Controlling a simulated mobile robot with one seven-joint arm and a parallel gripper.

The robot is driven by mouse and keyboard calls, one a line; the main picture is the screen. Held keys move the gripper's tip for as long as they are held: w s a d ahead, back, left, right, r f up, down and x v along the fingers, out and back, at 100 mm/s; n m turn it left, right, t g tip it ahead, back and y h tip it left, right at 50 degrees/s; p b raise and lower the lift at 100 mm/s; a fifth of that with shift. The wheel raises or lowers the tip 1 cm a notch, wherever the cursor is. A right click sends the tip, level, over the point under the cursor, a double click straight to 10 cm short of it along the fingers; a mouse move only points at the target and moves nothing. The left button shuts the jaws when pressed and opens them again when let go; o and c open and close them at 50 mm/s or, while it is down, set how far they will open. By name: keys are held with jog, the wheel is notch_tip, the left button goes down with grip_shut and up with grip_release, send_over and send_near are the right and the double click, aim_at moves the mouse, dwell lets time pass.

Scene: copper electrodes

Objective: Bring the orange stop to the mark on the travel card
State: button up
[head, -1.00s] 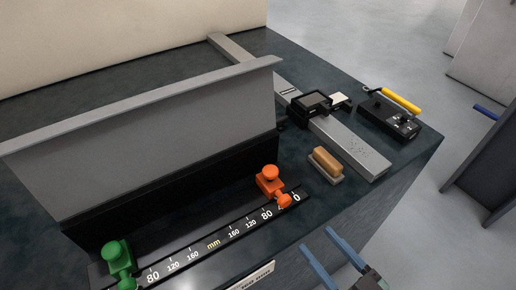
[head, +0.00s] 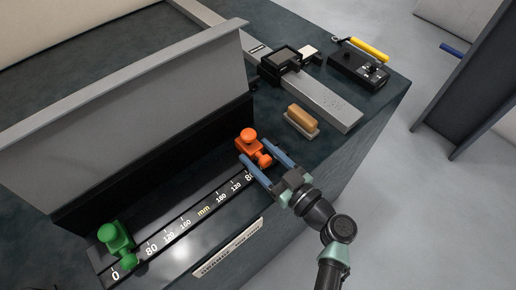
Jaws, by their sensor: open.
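The orange stop (head: 251,146) with its round knob sits near the right end of the black mm scale rail (head: 185,236). My gripper (head: 262,164) is open, with its two blue fingers reaching toward the stop, one on each side of its lower front part. I cannot tell whether the fingers touch it. A finger covers part of the scale near the right-hand 80. A green stop (head: 115,238) sits near the left end of the rail, by the 0. A pale card (head: 228,249) lies along the front edge; its writing is too small to read.
A grey upright plate (head: 130,105) stands behind the rail. A wooden-topped block (head: 301,119) lies to the right. Behind it are a grey bar (head: 326,101) with a black slider (head: 280,66), and a black control box (head: 358,67) with a yellow handle (head: 366,48).

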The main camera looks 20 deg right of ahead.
jog(key=shift+w+a, duration=0.15)
jog(key=shift+w, duration=0.25)
grip_shut()
dwell(1.2)
